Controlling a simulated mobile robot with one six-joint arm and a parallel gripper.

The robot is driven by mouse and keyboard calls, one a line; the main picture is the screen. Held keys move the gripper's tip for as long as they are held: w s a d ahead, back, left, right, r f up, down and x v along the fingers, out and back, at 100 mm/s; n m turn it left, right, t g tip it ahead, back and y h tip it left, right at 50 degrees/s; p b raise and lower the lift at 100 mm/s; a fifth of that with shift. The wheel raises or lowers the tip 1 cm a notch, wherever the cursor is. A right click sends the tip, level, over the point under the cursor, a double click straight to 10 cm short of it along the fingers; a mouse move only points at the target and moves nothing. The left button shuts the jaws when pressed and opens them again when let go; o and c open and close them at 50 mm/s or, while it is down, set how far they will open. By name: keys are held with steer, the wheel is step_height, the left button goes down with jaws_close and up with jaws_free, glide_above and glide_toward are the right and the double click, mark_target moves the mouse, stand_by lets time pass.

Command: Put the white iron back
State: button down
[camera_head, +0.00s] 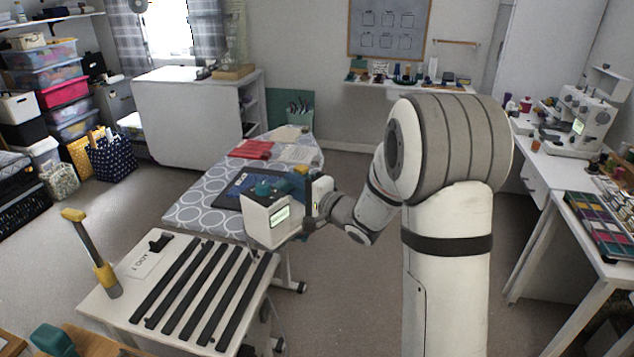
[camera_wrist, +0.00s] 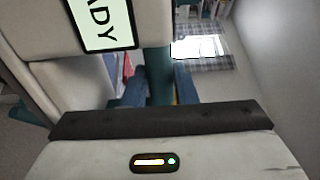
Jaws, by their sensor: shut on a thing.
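The white iron (camera_head: 262,226) is a blocky white body with a small lit display, at the near right end of the ironing board (camera_head: 205,190) in the head view. My gripper (camera_head: 309,203) is at its right side and shut on it. I cannot tell whether the iron touches the board. In the wrist view the iron's white body (camera_wrist: 35,25) fills the upper left, and its display ends in "ADY".
The board carries a dark mat (camera_head: 232,193), a teal item (camera_head: 265,187), red fabric (camera_head: 252,149) and papers. A white table with a black slotted rack (camera_head: 190,290) and a yellow-topped tool (camera_head: 92,255) stands in front. Open floor lies to the right, before a sewing machine table (camera_head: 560,175).

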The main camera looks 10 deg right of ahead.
mark_target(256, 204)
steer(key=s+a+g+y, duration=0.1)
steer(key=a, duration=0.2)
steer(key=s+a+n+g, duration=0.1)
steer(key=s+a, duration=0.1)
steer(key=a, duration=0.2)
steer(key=s+a+r+n+y, duration=0.1)
steer(key=s+a, duration=0.1)
steer(key=a, duration=0.2)
steer(key=shift+s+a+g+y, duration=0.1)
steer(key=shift+s+g+y, duration=0.2)
steer(key=shift+g, duration=0.1)
steer(key=s+a+n+g+y, duration=0.2)
steer(key=s+a+n+g, duration=0.1)
steer(key=s+a, duration=0.5)
steer(key=shift+s+a+r+p, duration=0.15)
steer(key=shift+a+r+p, duration=0.2)
steer(key=shift+a, duration=0.6)
